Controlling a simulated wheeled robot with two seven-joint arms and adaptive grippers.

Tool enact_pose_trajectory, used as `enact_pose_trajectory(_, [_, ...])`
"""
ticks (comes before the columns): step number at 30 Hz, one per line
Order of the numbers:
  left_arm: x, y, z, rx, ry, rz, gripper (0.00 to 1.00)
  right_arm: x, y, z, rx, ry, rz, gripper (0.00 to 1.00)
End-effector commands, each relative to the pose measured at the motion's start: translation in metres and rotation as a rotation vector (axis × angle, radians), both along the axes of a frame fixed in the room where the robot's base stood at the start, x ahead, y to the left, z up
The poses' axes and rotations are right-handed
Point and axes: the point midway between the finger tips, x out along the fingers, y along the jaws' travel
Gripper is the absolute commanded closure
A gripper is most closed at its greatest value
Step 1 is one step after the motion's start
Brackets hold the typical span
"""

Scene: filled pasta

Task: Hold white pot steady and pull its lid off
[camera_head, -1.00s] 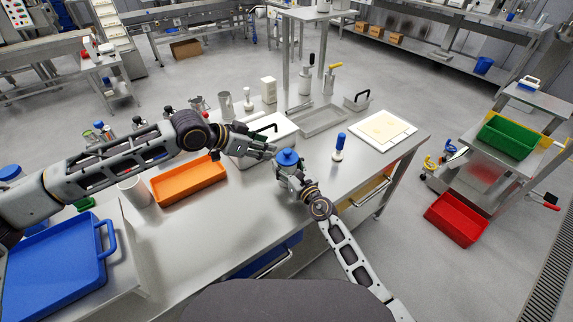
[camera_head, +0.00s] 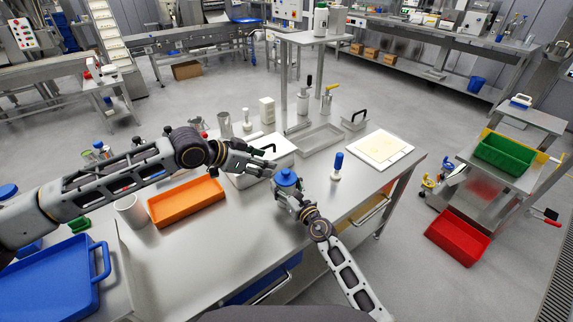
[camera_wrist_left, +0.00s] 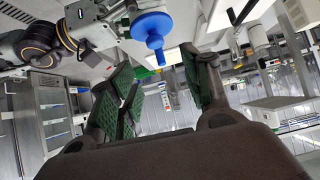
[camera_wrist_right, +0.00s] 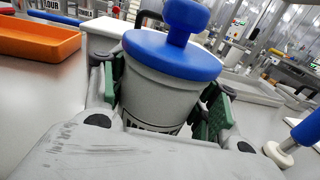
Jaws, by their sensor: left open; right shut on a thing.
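The white pot (camera_wrist_right: 158,98) is upright, with a blue lid (camera_wrist_right: 172,54) seated on top and a round blue knob on the lid. It stands at the front of the steel table in the head view, where the lid (camera_head: 287,177) shows best. My right gripper (camera_wrist_right: 160,108) is shut around the pot's body, one finger on each side. Dark lettering on the pot is mostly hidden. My left gripper (camera_head: 268,168) is open and empty just left of the lid. In the left wrist view, the lid (camera_wrist_left: 152,27) lies beyond the spread fingers, not between them.
An orange tray (camera_head: 187,203) and a white bin with a black handle (camera_head: 250,178) are left of the pot. A blue-handled stamp-like tool (camera_head: 337,166) stands to its right. A white board (camera_head: 380,148) lies farther right. The table's front edge is close.

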Motion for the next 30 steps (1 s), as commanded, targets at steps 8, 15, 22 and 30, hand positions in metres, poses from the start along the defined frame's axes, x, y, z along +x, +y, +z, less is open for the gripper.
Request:
enact_pose_trajectory(8, [-0.005,-0.054,0.046,-0.036,-0.069,-0.084,0.52,0.0,0.0,0.0,0.0,0.0,0.0,0.73])
enact_pose_trajectory(15, [-0.014,-0.104,0.077,-0.062,-0.111,-0.159,0.52,0.0,0.0,0.0,0.0,0.0,0.0,0.73])
enact_pose_trajectory(22, [-0.013,-0.143,0.098,-0.077,-0.137,-0.204,0.52,0.0,0.0,0.0,0.0,0.0,0.0,0.73])
enact_pose_trajectory(30, [-0.009,-0.185,0.114,-0.077,-0.152,-0.238,0.52,0.0,0.0,0.0,0.0,0.0,0.0,0.73])
